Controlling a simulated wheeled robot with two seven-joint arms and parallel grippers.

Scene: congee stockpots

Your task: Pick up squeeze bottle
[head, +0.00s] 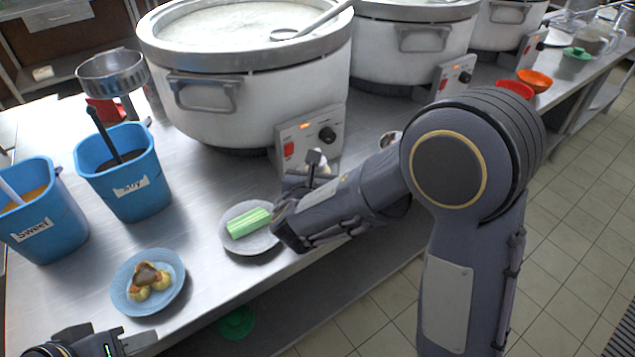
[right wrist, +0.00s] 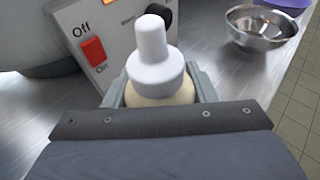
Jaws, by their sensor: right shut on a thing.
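The squeeze bottle (right wrist: 155,70) has a white stepped cap over a cream body and stands in the middle of the right wrist view. My right gripper (right wrist: 158,90) is shut on it, with one finger on each side of the body. The bottle's lower part is hidden behind the gripper. In the head view, my right gripper (head: 312,170) is in front of the nearest pot's control panel, and the bottle is mostly hidden there. My left gripper (head: 125,343) shows only in part at the bottom left, and its opening cannot be made out.
White stockpots (head: 250,85) line the counter's back. A green block lies on a plate (head: 237,243) beside my right gripper. A blue plate (head: 122,292) with food and blue tubs (head: 125,180) are to the left. A metal bowl (right wrist: 262,32) is right of the bottle.

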